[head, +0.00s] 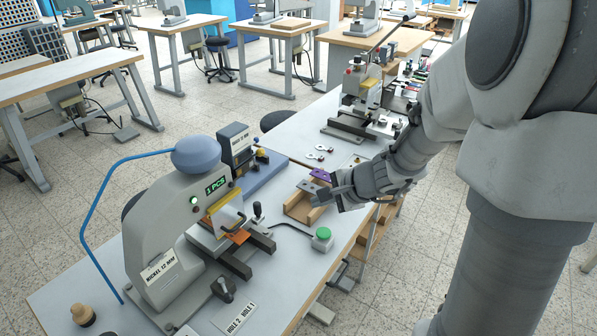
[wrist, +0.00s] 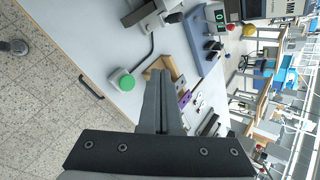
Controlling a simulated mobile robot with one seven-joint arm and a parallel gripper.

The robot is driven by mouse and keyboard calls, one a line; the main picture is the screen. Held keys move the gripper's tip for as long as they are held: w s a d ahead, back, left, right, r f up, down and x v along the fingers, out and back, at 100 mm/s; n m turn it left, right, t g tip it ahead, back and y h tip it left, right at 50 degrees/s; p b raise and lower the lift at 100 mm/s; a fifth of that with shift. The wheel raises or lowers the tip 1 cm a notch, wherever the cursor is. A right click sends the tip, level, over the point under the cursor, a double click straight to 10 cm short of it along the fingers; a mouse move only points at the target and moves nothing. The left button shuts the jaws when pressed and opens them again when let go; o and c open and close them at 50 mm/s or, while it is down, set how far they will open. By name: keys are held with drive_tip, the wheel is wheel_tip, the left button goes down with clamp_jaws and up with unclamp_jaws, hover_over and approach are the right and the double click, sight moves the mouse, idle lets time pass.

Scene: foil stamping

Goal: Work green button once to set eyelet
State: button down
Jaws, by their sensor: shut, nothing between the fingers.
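The green button (head: 324,233) sits on a small pale box near the front edge of the bench, with a black cable running to the press. It also shows in the wrist view (wrist: 127,82), left of my fingers. The eyelet press (head: 165,235) is a grey machine with a blue top and a lit display. An orange piece (head: 238,236) lies under its clear yellow-edged guard. My gripper (head: 312,191) is shut and empty, above the wooden tray and beyond the button, apart from it. The shut fingers (wrist: 163,88) point up in the wrist view.
A wooden tray (head: 300,213) with a purple piece (head: 320,174) lies near my gripper. A second hand press (head: 355,95) stands farther back. A black-knobbed lever (head: 257,211) stands beside the eyelet press. Bench surface around the button is mostly clear.

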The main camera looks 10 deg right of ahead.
drive_tip(key=w+d+f+m+t+p, duration=0.1)
drive_tip(key=w+d+f+m, duration=0.3)
drive_tip(key=m, duration=0.2)
drive_tip(key=shift+w+f+h, duration=0.25)
drive_tip(key=shift+f+h, duration=0.05)
drive_tip(key=b, duration=0.6)
hover_over(327, 234)
wheel_tip(327, 234, down, 7)
drive_tip(key=shift+f, duration=0.1)
drive_tip(key=shift+f+b, duration=0.8)
drive_tip(key=shift+b, duration=0.1)
drive_tip(key=shift+f, duration=0.15)
idle(1.0)
drive_tip(key=shift+f+b, duration=0.3)
drive_tip(key=shift+b, duration=0.4)
